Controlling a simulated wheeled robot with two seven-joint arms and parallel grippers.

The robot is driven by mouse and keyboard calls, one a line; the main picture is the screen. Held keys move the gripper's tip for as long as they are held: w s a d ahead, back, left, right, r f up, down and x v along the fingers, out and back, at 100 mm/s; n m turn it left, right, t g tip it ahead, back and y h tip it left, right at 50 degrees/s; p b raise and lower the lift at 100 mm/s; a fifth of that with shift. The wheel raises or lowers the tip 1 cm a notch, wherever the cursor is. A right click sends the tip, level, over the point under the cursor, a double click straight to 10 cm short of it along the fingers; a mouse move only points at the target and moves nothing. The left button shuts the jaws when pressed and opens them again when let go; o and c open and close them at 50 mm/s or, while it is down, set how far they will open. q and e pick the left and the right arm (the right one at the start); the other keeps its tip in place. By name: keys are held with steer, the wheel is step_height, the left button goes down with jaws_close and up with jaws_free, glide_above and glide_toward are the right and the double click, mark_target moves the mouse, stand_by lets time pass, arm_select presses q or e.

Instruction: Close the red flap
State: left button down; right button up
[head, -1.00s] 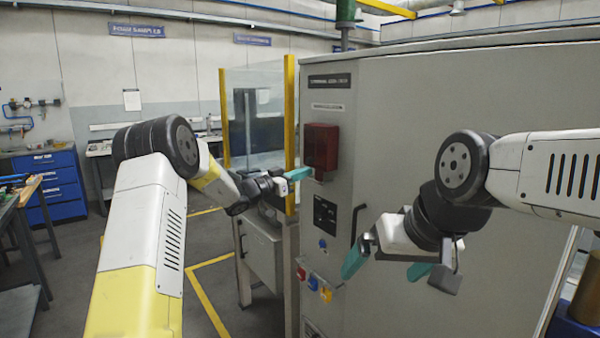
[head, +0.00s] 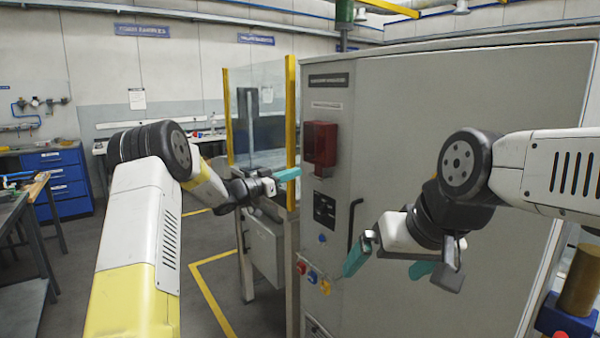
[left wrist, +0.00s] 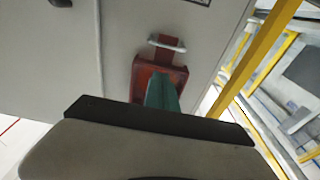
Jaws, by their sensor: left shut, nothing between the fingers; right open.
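The red flap (head: 320,143) is on a small red box on the grey cabinet's narrow front face, in the upper middle of the head view. I cannot tell how far open it is. A small grey handle lies just below it. My left gripper (head: 289,174) is shut and empty, its teal fingertips just left of and below the red box; I cannot tell whether they touch it. In the left wrist view the fingers (left wrist: 162,92) overlap the red flap (left wrist: 142,72) and hide part of it.
The grey cabinet (head: 440,100) fills the right half. A black door handle (head: 354,224) and several coloured sockets (head: 312,277) are on its front. A yellow-framed clear guard (head: 291,130) stands close to the left gripper. The floor at left is open before a blue drawer unit (head: 57,185).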

arm_select(q)
step_height(320, 180, down, 9)
steer(key=a, duration=0.2)
steer(key=s+d+r+g+y, duration=0.1)
steer(key=s+d+r+g, duration=0.15)
steer(key=s, duration=0.55)
steer(key=s+d+r+n+g+y, duration=0.1)
steer(key=s+r+g, duration=0.25)
steer(key=s, duration=0.35)
steer(key=s+d+r+g+y, duration=0.1)
steer(key=s+d+r+g, duration=0.15)
steer(key=s, duration=0.55)
steer(key=s+a+n+t+y, duration=0.1)
steer(key=s+a+n+y, duration=0.3)
steer(key=s+a, duration=0.4)
steer(key=s+a+f+n+t+y, duration=0.1)
steer(key=s+a+n+y, duration=0.4)
steer(key=s, duration=1.1)
steer(key=a+t+y, duration=0.1)
steer(key=a, duration=0.2)
steer(key=shift+y, duration=0.3)
